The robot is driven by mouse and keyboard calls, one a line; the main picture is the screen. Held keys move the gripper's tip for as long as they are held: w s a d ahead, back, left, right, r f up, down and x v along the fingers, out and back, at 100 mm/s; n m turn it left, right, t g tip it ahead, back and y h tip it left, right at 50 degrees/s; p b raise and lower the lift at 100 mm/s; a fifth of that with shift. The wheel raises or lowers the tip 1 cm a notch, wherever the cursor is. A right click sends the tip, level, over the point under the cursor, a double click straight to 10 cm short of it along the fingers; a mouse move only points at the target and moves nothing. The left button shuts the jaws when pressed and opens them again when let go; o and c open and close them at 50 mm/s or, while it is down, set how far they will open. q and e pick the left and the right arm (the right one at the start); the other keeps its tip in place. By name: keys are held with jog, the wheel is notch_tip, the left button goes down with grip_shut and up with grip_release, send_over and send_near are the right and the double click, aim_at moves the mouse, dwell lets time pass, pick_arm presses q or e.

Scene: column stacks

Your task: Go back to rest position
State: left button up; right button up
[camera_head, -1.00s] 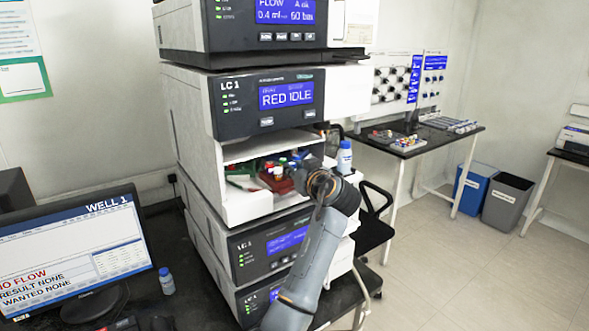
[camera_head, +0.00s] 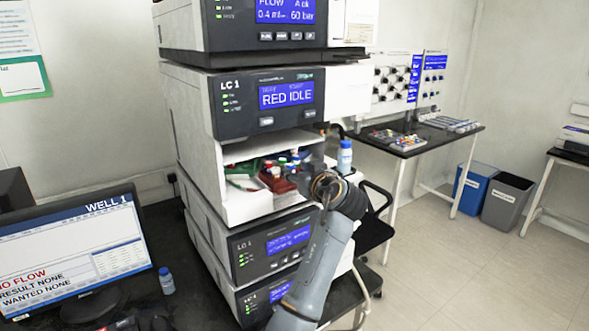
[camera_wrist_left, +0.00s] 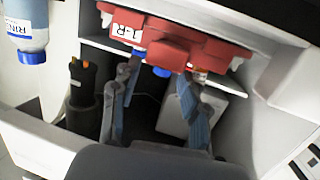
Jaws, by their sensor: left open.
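My left gripper (camera_head: 306,170) is at the front of the open compartment in the LC 1 stack (camera_head: 235,150), seen in the head view. In the left wrist view my left gripper (camera_wrist_left: 157,92) has its two blue-padded fingers spread, with nothing held between them. A red rack (camera_head: 275,180) with vials sits inside the compartment. It also shows in the left wrist view as a red block (camera_wrist_left: 185,42) with a white label, just beyond the fingertips. My wrist partly hides the rack in the head view. My right gripper is in neither view.
A blue-capped bottle (camera_head: 345,157) stands just right of the compartment. The monitor (camera_head: 80,255) and a small bottle (camera_head: 166,281) are at left. Open floor lies at right.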

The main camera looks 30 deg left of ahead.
pick_arm(q)
jog(key=v, duration=1)
jog(key=w+d+f+m+h, duration=0.2)
jog(key=f+m, duration=0.1)
jog(key=f, duration=0.6)
jog(key=w+d+f+m+t+h, duration=0.1)
jog(key=d+f+m+h, duration=0.15)
jog(key=f, duration=0.65)
jog(key=w+d+f+m+h, duration=0.15)
jog(key=f+m, duration=0.25)
jog(key=f, duration=0.6)
jog(key=s+d+f+m+g+h, duration=0.15)
jog(key=s+f, duration=0.35)
jog(key=f, duration=0.6)
jog(key=s+d+f+m+g+h, duration=0.15)
jog(key=s+f, duration=0.25)
jog(key=f, duration=0.8)
jog(key=s+d+f+m+g+h, duration=0.2)
jog(key=s+f+g+h, duration=0.15)
jog(key=s+f, duration=1.95)
jog(key=s+a+f+g, duration=0.1)
jog(key=s+f, duration=0.1)
jog(key=s, duration=1.1)
jog(key=s+a+f+g, duration=0.1)
jog(key=s+f, duration=0.1)
jog(key=s, duration=1.1)
jog(key=shift+s+a+f+n+h, duration=0.25)
jog(key=shift+a+f+n+h, duration=0.1)
jog(key=shift+n+h, duration=0.1)
